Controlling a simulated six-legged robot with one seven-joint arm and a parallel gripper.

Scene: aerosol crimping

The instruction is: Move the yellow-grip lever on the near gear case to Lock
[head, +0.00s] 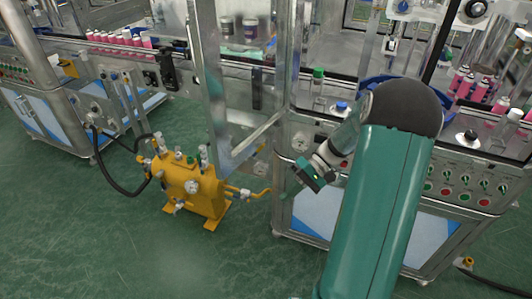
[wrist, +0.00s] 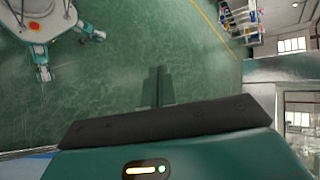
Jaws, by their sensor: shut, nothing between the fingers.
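A yellow gear case (head: 207,188) stands on the green floor left of centre in the head view, with gauges and fittings on its top and front. A thin yellow-ended arm (head: 258,193) sticks out from its right side toward the machine; I cannot tell for sure whether it is the yellow-grip lever, and no Lock marking is readable. My gripper (head: 289,192) is to the right of that arm, close to the machine's front panel, and appears apart from it. Its fingers look shut and empty in the wrist view (wrist: 155,84). The wrist view shows neither case nor lever.
A steel machine frame (head: 284,130) with control panels stands behind and right of my gripper. A conveyor with pink cans (head: 122,39) runs at the back left. A black hose (head: 112,187) loops left of the case. Green floor (head: 130,255) in front is clear.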

